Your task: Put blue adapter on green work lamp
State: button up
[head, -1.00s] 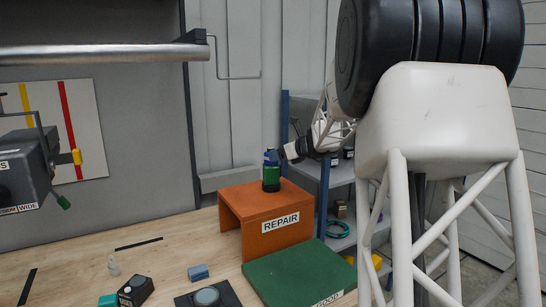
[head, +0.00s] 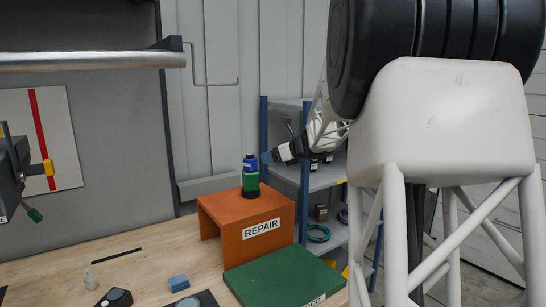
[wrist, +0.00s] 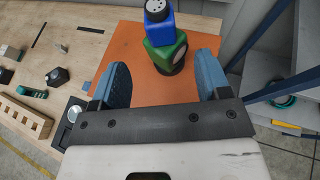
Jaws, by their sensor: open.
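The blue adapter (head: 249,162) stands upright on top of the green work lamp (head: 250,181). The lamp has a dark base and stands on the orange REPAIR stand (head: 215,212). In the wrist view the blue adapter (wrist: 158,28) touches the green lamp (wrist: 160,56) at its end. My gripper (head: 268,157) is just right of the adapter in the head view, with a small gap. In the wrist view its two blue fingers are spread wide with nothing between them, and my gripper (wrist: 162,66) is apart from the adapter and lamp.
A green board (head: 270,275) lies in front of the stand. A blue block (head: 178,283) and a dark device (head: 115,299) lie on the wooden table (head: 140,262). Metal shelves (head: 325,179) with a blue post stand behind on the right.

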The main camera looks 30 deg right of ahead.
jog(key=shift+a, duration=0.1)
dwell(0.3)
jog(key=s+a+f+n+g, duration=0.1)
jog(key=s+a+n+g, duration=0.1)
jog(key=s+a+n, duration=0.55)
jog(key=s+a+f+n+g, duration=0.15)
jog(key=s+a, duration=0.25)
jog(key=a, duration=0.6)
jog(key=s+a+n+g, duration=0.3)
jog(key=s+a+n, duration=0.2)
jog(key=a, duration=0.4)
jog(key=s+a+f+n+g+h, duration=0.1)
jog(key=s+a+f+n, duration=0.2)
jog(key=s, duration=0.6)
jog(key=s+a+f+n+g+h, duration=0.1)
jog(key=s+a+f+n, duration=0.3)
jog(key=s+n, duration=0.4)
jog(key=s+a+f+n+g+h, duration=0.1)
jog(key=s+a+f+n+h, duration=0.2)
jog(key=s+n, duration=0.3)
jog(key=s, duration=0.4)
jog(key=shift+s+a+f, duration=0.2)
jog(key=shift+s+f, duration=0.05)
jog(key=shift+s, duration=0.05)
